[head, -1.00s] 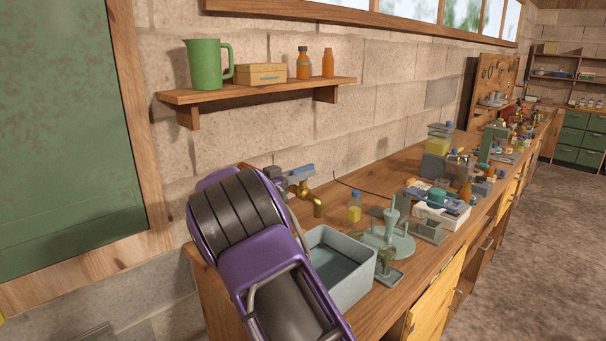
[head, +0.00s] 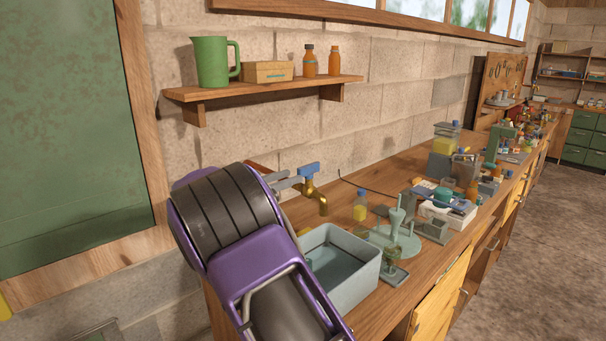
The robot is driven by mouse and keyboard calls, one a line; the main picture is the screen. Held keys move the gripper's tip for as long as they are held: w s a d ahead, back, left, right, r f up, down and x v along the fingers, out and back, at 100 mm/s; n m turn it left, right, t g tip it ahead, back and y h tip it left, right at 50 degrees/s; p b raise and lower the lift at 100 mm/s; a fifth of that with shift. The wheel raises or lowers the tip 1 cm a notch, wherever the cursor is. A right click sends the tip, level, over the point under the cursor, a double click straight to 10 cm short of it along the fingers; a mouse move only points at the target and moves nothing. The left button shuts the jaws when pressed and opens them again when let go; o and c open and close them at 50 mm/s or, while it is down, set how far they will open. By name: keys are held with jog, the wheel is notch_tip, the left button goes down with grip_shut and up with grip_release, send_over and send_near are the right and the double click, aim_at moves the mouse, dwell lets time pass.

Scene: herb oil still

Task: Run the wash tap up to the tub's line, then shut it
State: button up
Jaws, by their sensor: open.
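The brass wash tap (head: 315,196) stands out from the wall over the bench, with its spout pointing down beside the tub. Its blue handle (head: 309,169) is on top. No stream of water shows under the spout. The grey tub (head: 357,290) sits on the bench below the tap. Its inside looks blue-grey; I cannot make out the line or the water level. My gripper (head: 290,181) is open, with its grey fingers just left of the blue handle. I cannot tell whether they touch it. My purple arm hides the rest of the gripper and the tub's left side.
A yellow bottle with a blue cap (head: 360,206) stands behind the tub. A pale green stand (head: 397,240) and a small dish (head: 394,275) are right of it. A shelf (head: 270,87) with a green jug (head: 213,62) hangs above. More bottles crowd the bench farther right.

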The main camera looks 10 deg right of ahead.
jog(key=v, duration=0.9)
jog(key=shift+s+a, duration=0.25)
jog(key=shift+a, duration=0.1)
